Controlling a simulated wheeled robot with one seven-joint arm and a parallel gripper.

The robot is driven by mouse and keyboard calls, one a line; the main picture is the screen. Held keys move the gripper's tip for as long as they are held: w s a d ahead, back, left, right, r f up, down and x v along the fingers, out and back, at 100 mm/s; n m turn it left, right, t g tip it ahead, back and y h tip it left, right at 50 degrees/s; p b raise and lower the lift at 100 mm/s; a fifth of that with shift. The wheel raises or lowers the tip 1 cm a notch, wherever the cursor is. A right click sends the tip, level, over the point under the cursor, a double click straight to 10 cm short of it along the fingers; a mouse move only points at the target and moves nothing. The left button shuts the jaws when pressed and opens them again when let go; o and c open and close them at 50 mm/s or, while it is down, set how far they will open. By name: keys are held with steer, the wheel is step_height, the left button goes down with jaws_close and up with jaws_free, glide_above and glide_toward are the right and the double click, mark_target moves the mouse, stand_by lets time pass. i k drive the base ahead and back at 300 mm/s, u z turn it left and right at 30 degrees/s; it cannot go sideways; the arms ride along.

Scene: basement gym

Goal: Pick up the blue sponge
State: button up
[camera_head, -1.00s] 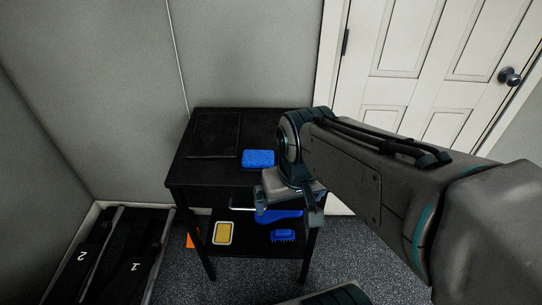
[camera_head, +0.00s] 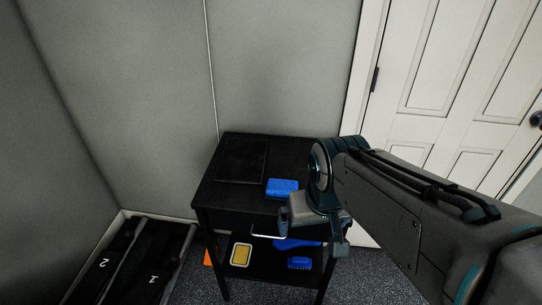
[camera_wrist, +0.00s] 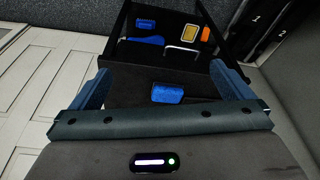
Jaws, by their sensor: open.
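The blue sponge (camera_head: 282,188) lies on the top of a small black table (camera_head: 225,192), close to its front edge. In the wrist view the sponge (camera_wrist: 167,93) shows between my two blue fingers, beyond them. My gripper (camera_head: 312,232) is in front of and to the right of the sponge in the head view, apart from it. In the wrist view my gripper (camera_wrist: 165,85) is open and empty, with its fingers wide apart.
The lower shelf holds a yellow item with a pale rim (camera_head: 241,254), a small blue brush (camera_head: 299,263) and a larger blue object (camera_head: 290,244). A dark flat panel (camera_head: 243,160) lies on the tabletop. Walls stand behind and left; a white door (camera_head: 455,80) is at right.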

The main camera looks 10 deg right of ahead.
mark_target(277, 189)
steer(key=z, duration=0.05)
steer(key=k, duration=0.5)
steer(key=z, duration=1.05)
steer(key=i, duration=0.95)
steer(key=u, duration=1.7)
